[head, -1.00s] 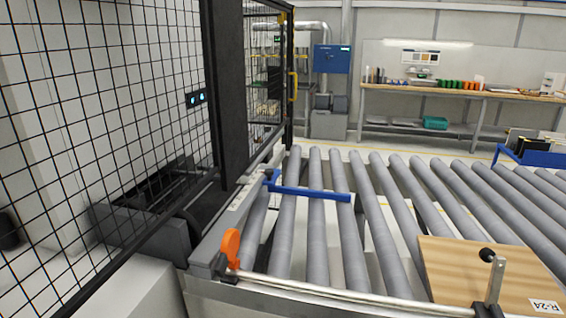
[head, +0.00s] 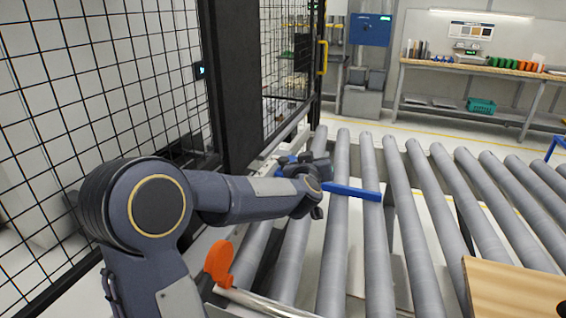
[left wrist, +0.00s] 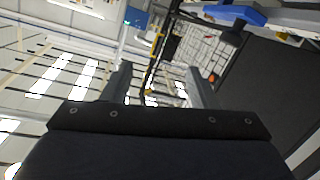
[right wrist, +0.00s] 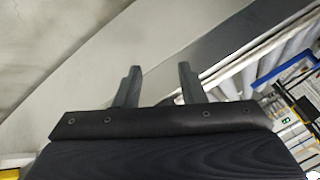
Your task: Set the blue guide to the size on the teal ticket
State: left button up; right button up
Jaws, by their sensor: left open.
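The blue guide (head: 355,191) is a bar lying across the grey rollers, its left end hidden behind my left arm. My left gripper (head: 308,163) is at that left end, partly hidden by its own wrist; I cannot tell whether it touches the guide. In the left wrist view its fingers (left wrist: 158,82) are apart with nothing between them. The blue guide (left wrist: 235,14) and a dark knob (left wrist: 234,34) show above and right of the fingers. My right gripper (right wrist: 158,82) is open and empty, away from the guide. I see no teal ticket.
Mesh fencing (head: 100,90) and a dark post (head: 232,90) stand left of the rollers (head: 400,210). An orange handle (head: 219,262) stands at the near left corner. A wooden board (head: 515,290) lies at the near right. A workbench (head: 480,72) is at the back.

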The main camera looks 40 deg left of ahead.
pick_arm(q)
jog(key=w+a+f+n+g+y, duration=0.1)
jog(key=a+f+g+y, duration=0.1)
jog(key=a, duration=0.3)
jog(key=w+a+f+n+g+y, duration=0.1)
jog(key=w+a+f+g+y, duration=0.1)
jog(key=a+y, duration=0.2)
jog(key=w+a+f+n+g+y, duration=0.2)
jog(key=a, duration=0.3)
jog(key=shift+a+y, duration=0.35)
jog(key=shift+y, duration=0.05)
grip_shut()
